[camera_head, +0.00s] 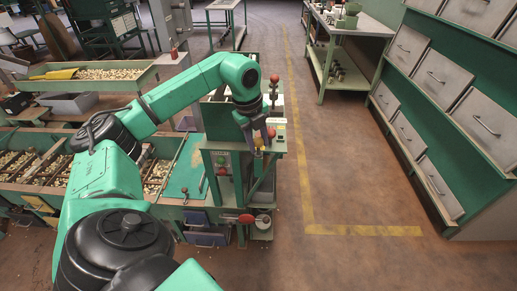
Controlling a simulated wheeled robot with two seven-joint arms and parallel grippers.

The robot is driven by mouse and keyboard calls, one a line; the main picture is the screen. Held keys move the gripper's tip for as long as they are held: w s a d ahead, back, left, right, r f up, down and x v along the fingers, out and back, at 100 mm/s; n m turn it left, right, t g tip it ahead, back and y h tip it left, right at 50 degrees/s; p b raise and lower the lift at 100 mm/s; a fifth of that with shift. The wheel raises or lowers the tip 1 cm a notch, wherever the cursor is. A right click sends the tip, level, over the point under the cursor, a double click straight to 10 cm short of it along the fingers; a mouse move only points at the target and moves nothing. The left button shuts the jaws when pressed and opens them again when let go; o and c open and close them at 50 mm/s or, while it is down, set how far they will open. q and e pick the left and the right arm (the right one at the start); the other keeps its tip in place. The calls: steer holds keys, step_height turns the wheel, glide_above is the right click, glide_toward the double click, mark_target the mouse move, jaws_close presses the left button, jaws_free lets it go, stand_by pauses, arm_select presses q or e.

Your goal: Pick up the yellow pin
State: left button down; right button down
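A small yellow piece, which looks like the yellow pin (259,143), shows on top of the green machine stand at the centre. My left gripper (257,136) points down right at it, with its grey fingers around or just in front of the yellow piece. The fingers partly hide it, and I cannot tell whether they touch it or are closed on it. My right gripper is not in view.
The green machine stand (222,158) carries buttons, levers and a red handle (246,218). A taller red-topped lever (274,78) stands behind the gripper. Nut hoppers (158,178) lie to the left, and a drawer cabinet (425,120) stands right. The floor between is clear.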

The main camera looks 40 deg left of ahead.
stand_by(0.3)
arm_select(q)
step_height(320, 180, up, 20)
steer(key=p, duration=0.6)
steer(key=shift+p, duration=0.35)
